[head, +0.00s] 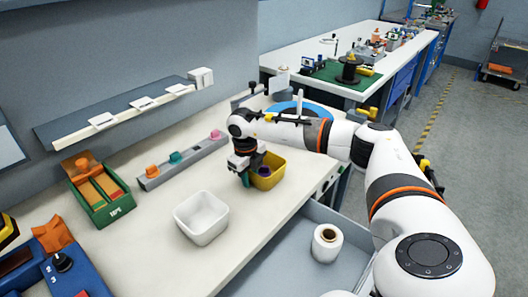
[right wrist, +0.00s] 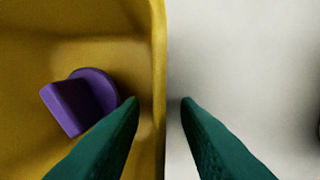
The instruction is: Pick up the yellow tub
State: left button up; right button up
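The yellow tub (head: 270,181) stands on the white workbench, near its right part, in the head view. A purple knob-like part (right wrist: 80,100) lies inside it. My right gripper (head: 243,174) is at the tub's left side, pointing down. In the right wrist view the tub's wall (right wrist: 158,50) runs between the two green fingers (right wrist: 160,103), one finger inside the tub and one outside. A gap shows on each side of the wall, so the gripper is open. My left gripper is not in view.
A white tub (head: 201,217) stands to the left of the yellow tub. A grey rail (head: 185,160) with coloured parts and a green box (head: 100,195) are farther left. An open drawer (head: 285,262) with a roll (head: 326,243) is below the bench's front edge.

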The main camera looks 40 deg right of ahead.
grip_shut()
